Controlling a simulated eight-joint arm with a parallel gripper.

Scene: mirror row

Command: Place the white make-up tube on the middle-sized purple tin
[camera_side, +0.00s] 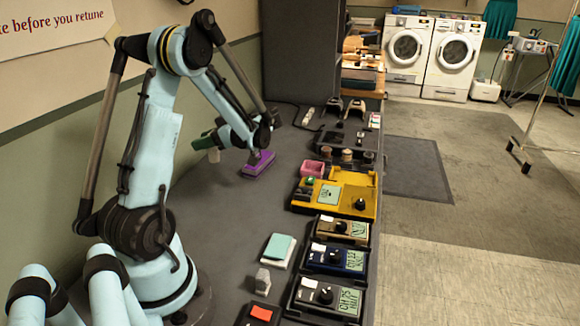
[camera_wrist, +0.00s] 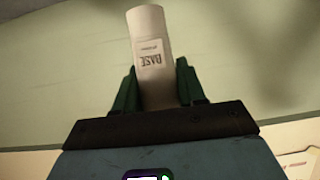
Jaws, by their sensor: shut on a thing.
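The white make-up tube (camera_wrist: 150,45), lettered BASE, is between the green fingers of my gripper (camera_wrist: 157,85) in the wrist view. My gripper is shut on it, and the tube's far end sticks out past the fingertips. In the side view my gripper (camera_side: 203,141) is near the wall, up and to the left of the purple tin (camera_side: 258,164). A small pale part of the tube (camera_side: 213,156) shows below the fingers there. The purple tin lies on the dark bench, apart from the tube. I see only one purple tin, so I cannot compare sizes.
A yellow device (camera_side: 338,197) and a pink box (camera_side: 312,168) stand along the bench's right side. Several smaller devices with dials line the near right edge. A teal-topped block (camera_side: 279,250) sits nearer. The bench around the purple tin is mostly clear.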

